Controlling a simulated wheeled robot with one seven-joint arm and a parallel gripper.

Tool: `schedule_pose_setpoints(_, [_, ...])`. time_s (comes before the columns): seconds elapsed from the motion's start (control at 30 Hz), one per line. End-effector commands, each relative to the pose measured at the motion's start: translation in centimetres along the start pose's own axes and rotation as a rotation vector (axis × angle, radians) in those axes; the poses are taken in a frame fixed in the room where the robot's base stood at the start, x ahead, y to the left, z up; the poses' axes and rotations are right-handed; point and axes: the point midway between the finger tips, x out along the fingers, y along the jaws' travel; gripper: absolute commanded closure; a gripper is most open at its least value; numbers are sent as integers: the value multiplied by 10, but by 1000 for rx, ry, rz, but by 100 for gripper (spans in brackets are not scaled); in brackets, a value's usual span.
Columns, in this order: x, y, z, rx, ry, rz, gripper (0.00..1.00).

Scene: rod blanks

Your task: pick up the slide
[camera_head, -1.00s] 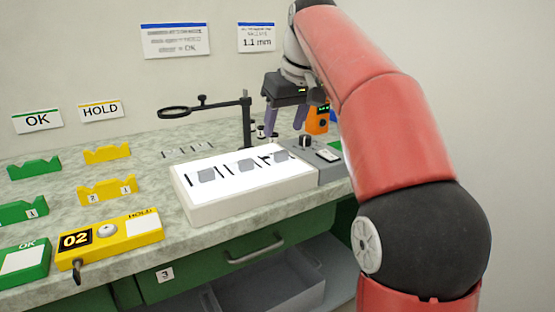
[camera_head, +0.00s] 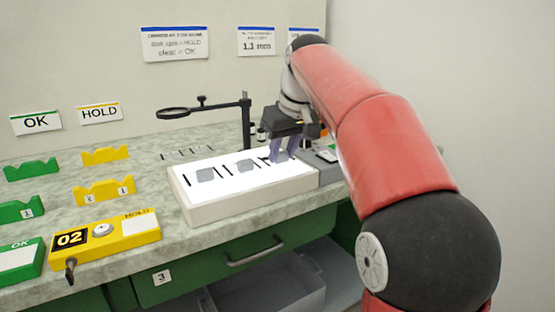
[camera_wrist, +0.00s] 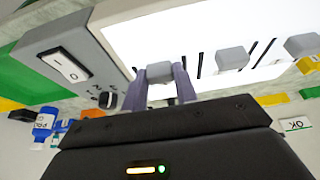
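A white, lit light box (camera_head: 240,203) stands on the bench. Grey blocks sit on its bright top among thin black bars; the left block (camera_head: 205,175) and the middle block (camera_head: 245,165) are clear of my gripper. No clear slide outline shows, and I cannot tell whether the blocks are parts of slides. My gripper (camera_head: 284,158) is low over the right end of the box. In the wrist view its fingers (camera_wrist: 160,80) stand on either side of a grey block (camera_wrist: 159,70); they look open, with narrow gaps. In the head view that block is mostly hidden by the fingers.
A grey panel with a rocker switch (camera_wrist: 66,64) and a dark knob (camera_wrist: 107,99) adjoins the box's right end. A magnifier on a stand (camera_head: 174,113) is behind it. Yellow racks (camera_head: 105,190), green racks (camera_head: 32,170) and a yellow "02" unit (camera_head: 105,240) are left.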

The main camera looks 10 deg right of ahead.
Motion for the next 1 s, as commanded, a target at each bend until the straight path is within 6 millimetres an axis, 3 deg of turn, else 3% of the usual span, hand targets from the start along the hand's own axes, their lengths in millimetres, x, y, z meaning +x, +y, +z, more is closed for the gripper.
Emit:
schedule_pose_setpoints(0.03, [0, 0, 0, 0, 0, 0, 81])
schedule_pose_setpoints(0.13, [0, 0, 0, 0, 0, 0, 94])
schedule_pose_setpoints(0.53, [-6, -1, -2, 0, 0, 0, 94])
schedule_pose_setpoints(1.0, [-41, -8, -13, 0, 2, 1, 94])
